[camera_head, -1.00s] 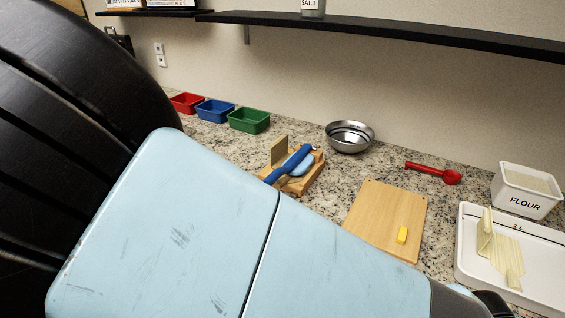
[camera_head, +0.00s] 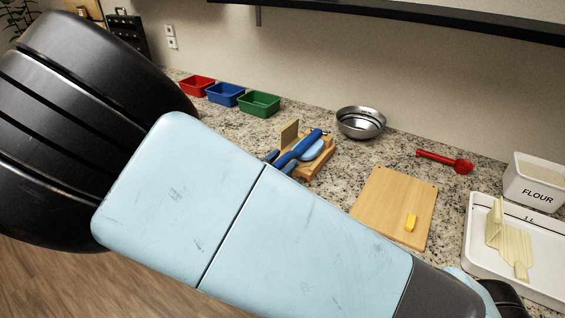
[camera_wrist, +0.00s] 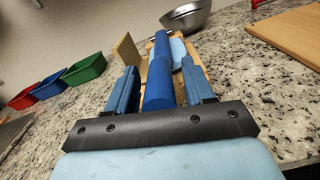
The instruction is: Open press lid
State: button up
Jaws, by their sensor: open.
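The press (camera_head: 325,163) stands on the granite counter in the head view. It has a wooden base, an upright wooden board (camera_head: 289,134), a light blue rounded part (camera_head: 314,150) and a long blue handle (camera_head: 305,143) slanting across it. The upright board (camera_wrist: 127,52) and handle (camera_wrist: 161,60) also show in the wrist view. My gripper (camera_wrist: 160,70) is open, with one blue finger on each side of the handle's near end. I cannot tell whether either finger touches it. Which part is the lid is unclear. My arm hides the counter in front of the press.
Red (camera_head: 196,86), blue (camera_head: 225,95) and green (camera_head: 259,104) bins stand left of the press. A metal bowl (camera_head: 360,123) is behind it.

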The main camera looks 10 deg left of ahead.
grip_shut()
dwell(0.5)
jog(key=shift+d, duration=0.1)
